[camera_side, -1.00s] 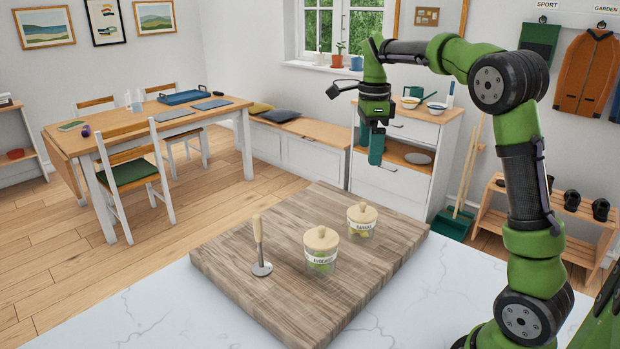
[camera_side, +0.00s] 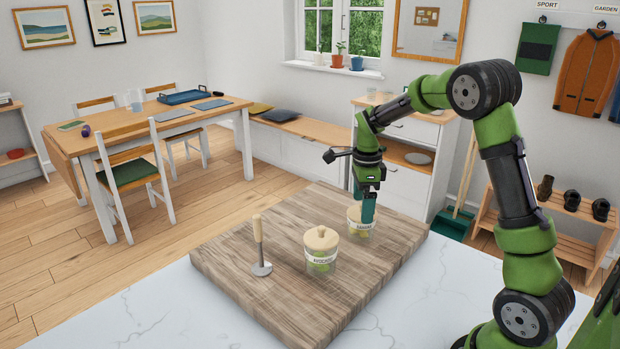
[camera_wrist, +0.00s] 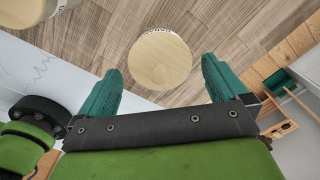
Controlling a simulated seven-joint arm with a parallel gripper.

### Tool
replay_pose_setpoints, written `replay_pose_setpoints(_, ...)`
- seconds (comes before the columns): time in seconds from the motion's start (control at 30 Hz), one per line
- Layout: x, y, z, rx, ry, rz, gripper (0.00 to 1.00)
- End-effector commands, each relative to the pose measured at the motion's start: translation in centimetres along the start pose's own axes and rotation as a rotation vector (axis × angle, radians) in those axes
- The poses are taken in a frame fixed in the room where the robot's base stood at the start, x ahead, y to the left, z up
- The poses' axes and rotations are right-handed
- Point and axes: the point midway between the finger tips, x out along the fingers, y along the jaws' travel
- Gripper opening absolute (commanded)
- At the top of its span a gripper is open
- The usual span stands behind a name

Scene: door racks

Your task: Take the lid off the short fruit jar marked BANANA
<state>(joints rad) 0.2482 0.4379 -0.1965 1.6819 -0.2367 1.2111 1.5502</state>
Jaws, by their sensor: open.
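The short glass jar marked BANANA (camera_side: 359,232) stands upright on the wooden board, with its round pale wooden lid (camera_wrist: 160,60) on. In the side view my gripper (camera_side: 362,207) is over this jar, pointing down, and its fingers hide much of the lid. In the wrist view my open gripper (camera_wrist: 162,70) has one green finger on each side of the lid, with a gap visible on both sides. I cannot tell exactly how high the fingertips are against the lid.
A second lidded jar, marked AVOCADO (camera_side: 321,262), stands nearby at front left. A wooden-handled metal tool (camera_side: 259,245) stands upright further left. The wooden board (camera_side: 290,295) lies on a white marble counter (camera_side: 150,310).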

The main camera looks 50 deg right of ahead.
Motion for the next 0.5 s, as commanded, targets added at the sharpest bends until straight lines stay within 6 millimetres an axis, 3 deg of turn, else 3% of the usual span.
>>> replay_pose_setpoints(0.33, 0.94, 0.0, -0.02, 0.0, 0.0, -0.001, 0.98)
replay_pose_setpoints(0.5, 0.92, -0.01, -0.01, 0.0, 0.0, -0.001, 0.72)
